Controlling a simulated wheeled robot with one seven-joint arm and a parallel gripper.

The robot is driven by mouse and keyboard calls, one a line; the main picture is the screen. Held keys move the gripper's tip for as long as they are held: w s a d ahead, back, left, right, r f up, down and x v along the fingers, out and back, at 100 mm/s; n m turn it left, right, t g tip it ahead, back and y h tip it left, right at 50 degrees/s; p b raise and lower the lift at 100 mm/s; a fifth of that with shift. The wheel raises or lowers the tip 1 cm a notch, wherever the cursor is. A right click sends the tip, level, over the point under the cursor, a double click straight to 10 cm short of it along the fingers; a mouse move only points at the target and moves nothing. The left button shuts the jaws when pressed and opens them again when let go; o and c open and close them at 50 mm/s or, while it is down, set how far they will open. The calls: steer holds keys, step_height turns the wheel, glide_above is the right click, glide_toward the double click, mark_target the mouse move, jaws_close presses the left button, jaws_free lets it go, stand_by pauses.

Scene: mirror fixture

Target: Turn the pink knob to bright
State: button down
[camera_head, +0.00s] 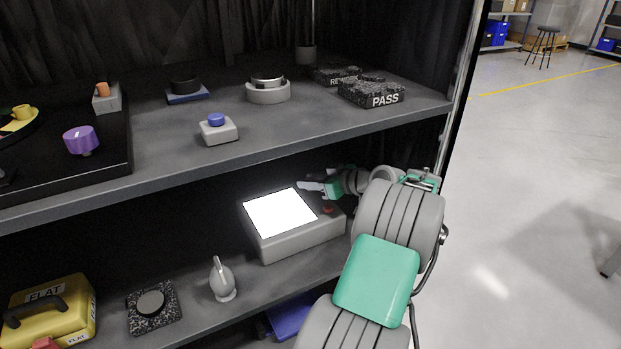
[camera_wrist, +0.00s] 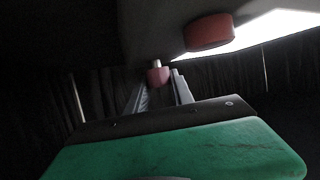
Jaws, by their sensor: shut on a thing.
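The light box (camera_head: 290,243) stands on the lower shelf with its panel (camera_head: 281,212) glowing white; the lit panel also shows in the wrist view (camera_wrist: 275,27). My gripper (camera_head: 312,187) reaches over the back right of the box from the right. In the wrist view, my gripper (camera_wrist: 163,84) has its two fingers on either side of the small pink knob (camera_wrist: 158,76), shut on it. A pale tip sticks out of the knob. In the head view I cannot make out the pink knob behind the fingers. A larger red knob (camera_head: 327,209) sits on the box's right side, apart from the fingers; it also shows in the wrist view (camera_wrist: 208,32).
The upper shelf (camera_head: 310,130) runs above the box and close to my arm. A grey pear-shaped item (camera_head: 222,279), a dark round piece on a speckled block (camera_head: 152,305) and a yellow case (camera_head: 50,312) stand left on the lower shelf. Open floor lies right.

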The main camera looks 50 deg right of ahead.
steer(key=shift+n+y+p, duration=0.3)
steer(key=shift+n+y, duration=0.2)
steer(key=c, duration=1.1)
jaws_free()
steer(key=shift+w, duration=0.1)
steer(key=p+v, duration=0.2)
steer(key=v, duration=0.5)
steer(key=shift+w+d+r+p, duration=0.1)
steer(key=shift+d+p, duration=0.1)
steer(key=shift+p, duration=0.15)
steer(key=shift+s, duration=0.45)
